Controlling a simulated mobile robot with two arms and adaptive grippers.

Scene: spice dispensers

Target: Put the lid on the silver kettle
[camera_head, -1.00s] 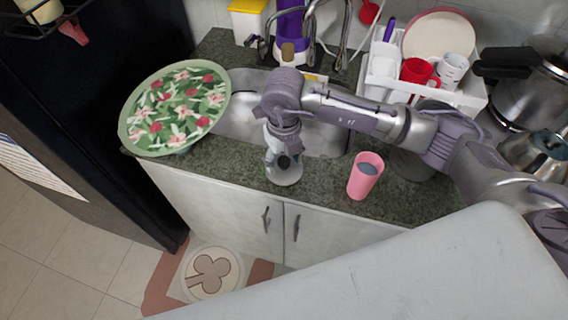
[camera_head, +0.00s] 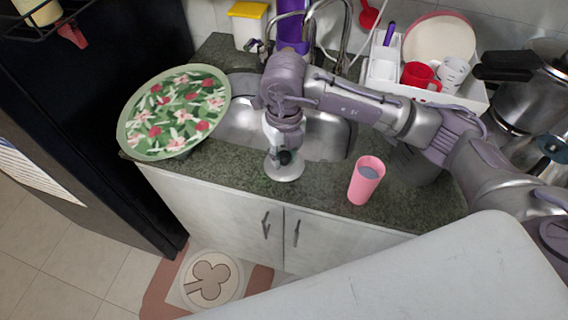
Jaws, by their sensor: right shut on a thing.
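My right gripper (camera_head: 284,148) points down over the counter in front of the sink. It is shut on the lid (camera_head: 285,174), a small silver disc with a dark knob, at the knob. I cannot tell how far the lid is from the counter surface. The silver kettle (camera_head: 532,155) is at the far right edge of the view, partly hidden by my right arm and cut off by the frame. The gripper and lid are well to the left of it. My left gripper is not in view.
A pink cup (camera_head: 366,181) stands on the counter (camera_head: 330,187) right of the lid. A large floral plate (camera_head: 177,112) is at left. A white dish rack (camera_head: 382,67) with a red mug (camera_head: 418,75) and a pressure cooker (camera_head: 530,97) stand at the back right.

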